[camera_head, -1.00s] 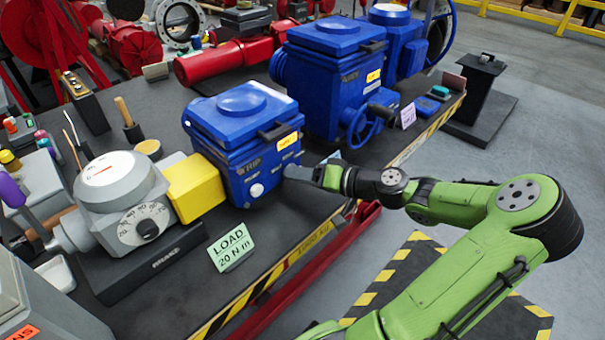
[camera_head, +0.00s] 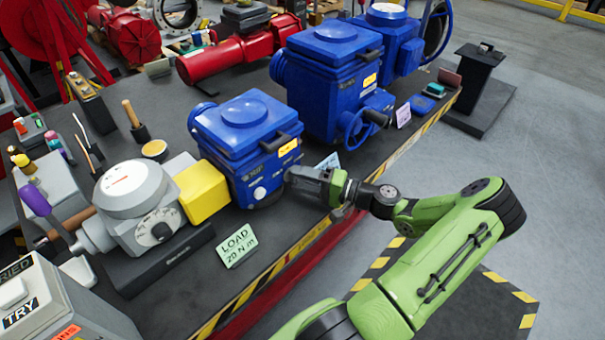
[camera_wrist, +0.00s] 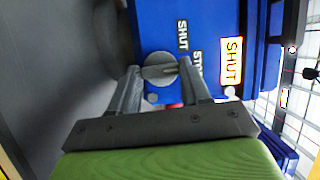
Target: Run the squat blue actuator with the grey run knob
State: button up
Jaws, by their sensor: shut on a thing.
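The squat blue actuator (camera_head: 241,140) stands on the dark bench, with a yellow block on its left side. In the wrist view its blue face (camera_wrist: 207,18) fills the upper middle, with lettering SHUT and STOP beside the knob and an orange-edged window (camera_wrist: 231,62) reading SHUT. The grey run knob (camera_wrist: 159,71) is round with a raised bar across it. My gripper (camera_wrist: 159,76) is shut on this knob, one finger at each side. In the head view my gripper (camera_head: 290,175) reaches the lower right of the actuator's front and hides the knob.
A taller blue actuator (camera_head: 327,85) with a handwheel (camera_head: 357,130) stands close behind on the right. A grey brake unit (camera_head: 137,205) with a dial joins the yellow block (camera_head: 202,191). A LOAD 20 N·m card (camera_head: 236,246) stands in front.

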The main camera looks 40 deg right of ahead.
jog(key=shift+f+m, duration=0.1)
jog(key=shift+m, duration=0.2)
jog(key=o, duration=1.1)
jog(key=shift+c, duration=0.2)
jog(key=p+v, duration=0.1)
jog(key=v, duration=1.4)
jog(key=shift+s+d+f+p, duration=0.2)
jog(key=shift+s+p, duration=0.1)
jog(key=shift+s, duration=0.05)
jog(key=shift+w+a, duration=0.1)
